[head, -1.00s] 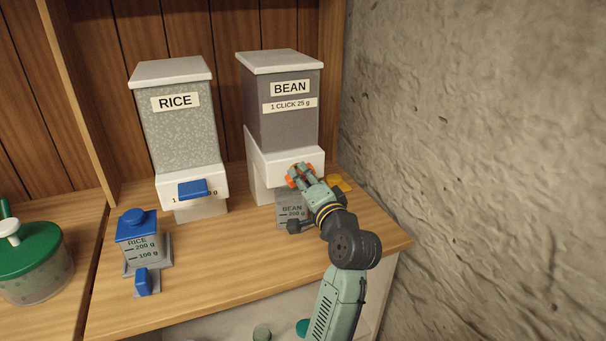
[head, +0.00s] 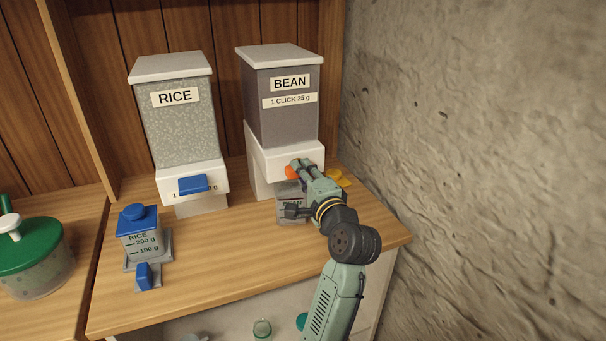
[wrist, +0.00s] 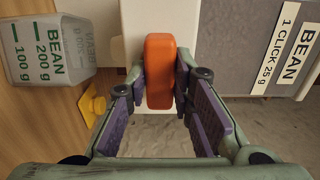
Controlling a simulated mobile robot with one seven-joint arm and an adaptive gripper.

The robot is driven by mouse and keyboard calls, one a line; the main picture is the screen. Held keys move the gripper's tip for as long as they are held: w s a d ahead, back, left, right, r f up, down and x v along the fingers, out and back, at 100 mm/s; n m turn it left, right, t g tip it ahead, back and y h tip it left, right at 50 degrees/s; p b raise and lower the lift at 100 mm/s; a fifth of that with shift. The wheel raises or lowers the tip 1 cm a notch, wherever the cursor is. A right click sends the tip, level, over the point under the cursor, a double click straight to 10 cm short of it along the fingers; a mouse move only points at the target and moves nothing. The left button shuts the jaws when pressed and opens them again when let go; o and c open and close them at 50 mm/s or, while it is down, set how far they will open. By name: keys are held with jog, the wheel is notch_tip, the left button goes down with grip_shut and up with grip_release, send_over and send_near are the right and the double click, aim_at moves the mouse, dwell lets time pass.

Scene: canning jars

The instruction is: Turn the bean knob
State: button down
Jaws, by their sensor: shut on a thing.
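The bean dispenser (head: 282,122) stands at the back right of the shelf top, a dark bin with a white lid and white base. Its orange knob (wrist: 160,72) sits on the front of the white base, and in the wrist view it stands between my fingers. My gripper (wrist: 159,88) is shut on the knob. In the head view my gripper (head: 298,169) covers most of the knob. The clear bean measuring cup (wrist: 48,50) stands below the dispenser, partly hidden by my arm in the head view (head: 286,210).
The rice dispenser (head: 178,125) with its blue knob (head: 193,185) stands to the left. A blue-lidded rice cup (head: 138,235) is in front of it. A yellow piece (head: 338,178) lies right of my gripper. A rough wall (head: 470,150) bounds the right side. A green-lidded jar (head: 30,250) is at far left.

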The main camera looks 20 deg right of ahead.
jog(key=c, duration=1.4)
grip_release()
jog(key=s, duration=1.2)
jog(key=shift+d, duration=0.2)
